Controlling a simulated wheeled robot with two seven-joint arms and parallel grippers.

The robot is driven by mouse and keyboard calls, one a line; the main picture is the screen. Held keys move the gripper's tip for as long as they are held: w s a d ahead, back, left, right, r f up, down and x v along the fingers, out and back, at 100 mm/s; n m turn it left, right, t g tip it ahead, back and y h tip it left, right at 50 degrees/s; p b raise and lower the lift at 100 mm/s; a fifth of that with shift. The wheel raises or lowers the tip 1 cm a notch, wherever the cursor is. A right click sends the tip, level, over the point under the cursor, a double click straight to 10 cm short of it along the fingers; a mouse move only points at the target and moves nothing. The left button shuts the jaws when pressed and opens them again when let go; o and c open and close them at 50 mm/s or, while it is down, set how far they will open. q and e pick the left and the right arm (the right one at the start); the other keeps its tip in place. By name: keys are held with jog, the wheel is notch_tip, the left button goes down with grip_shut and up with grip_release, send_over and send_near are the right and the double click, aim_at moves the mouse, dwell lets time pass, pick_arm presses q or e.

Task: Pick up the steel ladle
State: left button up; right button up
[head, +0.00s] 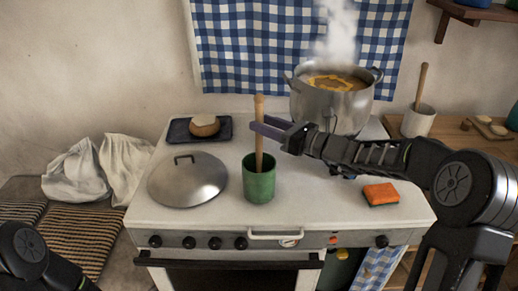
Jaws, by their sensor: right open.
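No steel ladle bowl shows clearly in the head view. A wooden handle (259,155) stands upright in a green cup (259,186) on the white stove top; its lower end is hidden in the cup, so I cannot tell what utensil it is. My right gripper (268,127) reaches in from the right, open, with its purplish fingers level with the upper part of this handle. I cannot tell whether the handle is between the fingers or they touch it. Of my left arm only a dark part shows at lower left; its gripper is out of view.
A steaming steel pot (333,104) stands behind my right gripper. A round lid (187,180) lies left of the cup, a dark tray (180,131) with a bread-like item behind it. An orange sponge (381,194) lies right. A pale pot (418,122) with a wooden handle stands far right.

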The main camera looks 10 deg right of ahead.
jog(key=shift+w+a, duration=0.25)
jog(key=shift+a, duration=0.1)
jog(key=p+x, duration=0.1)
jog(key=x, duration=0.3)
jog(key=shift+w+a+p, duration=0.1)
jog(key=shift+p, duration=0.3)
jog(key=shift+c, duration=0.4)
grip_shut()
